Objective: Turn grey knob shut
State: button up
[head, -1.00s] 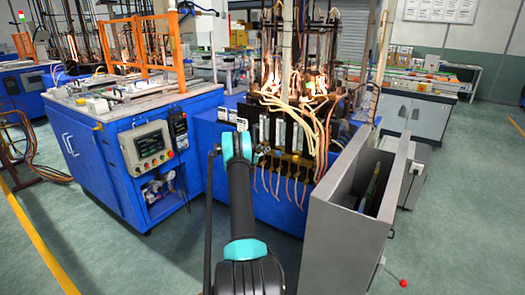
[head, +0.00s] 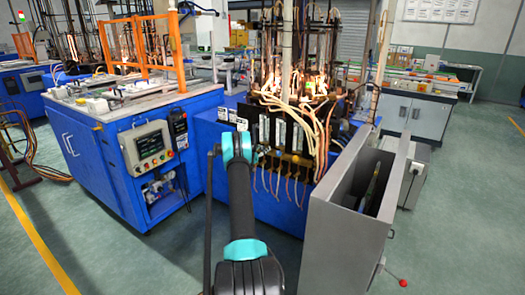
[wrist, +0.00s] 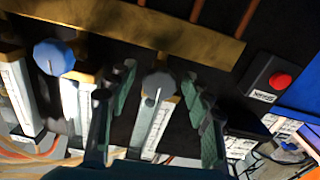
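The grey knob (wrist: 158,85) is in the middle of the wrist view, round with a pale pointer line, above a white graduated flow tube (wrist: 152,128). My gripper (wrist: 160,77) is open, with one finger on each side of the grey knob. Gaps show between the fingers and the knob, and I cannot tell whether the fingertips reach level with it. In the head view my arm extends to the blue burner machine (head: 280,200), and the grey knob cannot be made out there.
A blue knob (wrist: 54,57) sits left of the grey one. A red button (wrist: 280,81) is at the right on a black box. A brass bar (wrist: 130,25) crosses above. In the head view, a grey open cabinet (head: 335,245) stands right of my arm.

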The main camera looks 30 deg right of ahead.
jog(key=v, duration=1.2)
dwell(0.4)
